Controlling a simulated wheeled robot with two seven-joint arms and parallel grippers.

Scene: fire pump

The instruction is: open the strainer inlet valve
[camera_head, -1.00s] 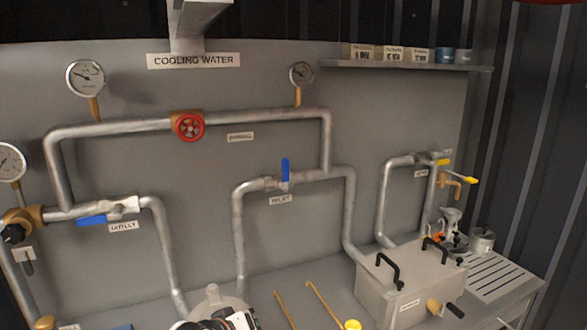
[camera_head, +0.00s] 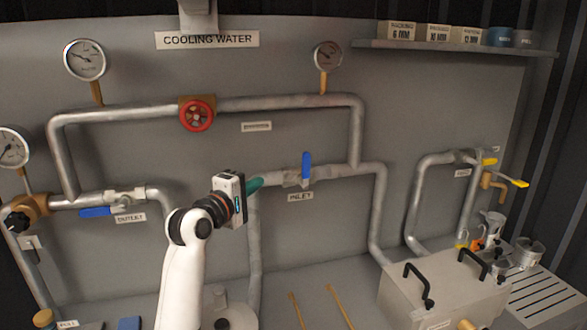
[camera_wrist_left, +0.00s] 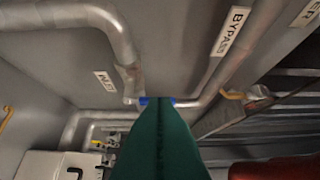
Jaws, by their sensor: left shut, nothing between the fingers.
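The inlet valve (camera_head: 299,178) sits in the middle pipe above the INLET label (camera_head: 300,196). Its blue lever (camera_head: 306,165) points straight up, across the pipe. My left gripper (camera_head: 257,183) has teal fingers, shut and empty, pointing right toward the lever from its left. In the head view a gap shows between the fingertips and the lever. In the left wrist view the shut fingers (camera_wrist_left: 159,110) hide the middle of the blue lever (camera_wrist_left: 143,101), with a bit of blue on each side of the tips. My right gripper is not in view.
A red handwheel (camera_head: 197,115) is on the bypass pipe above my left gripper. The outlet valve's blue lever (camera_head: 95,212) lies along its pipe at the left. A grey strainer box (camera_head: 440,293) with black handles stands at lower right.

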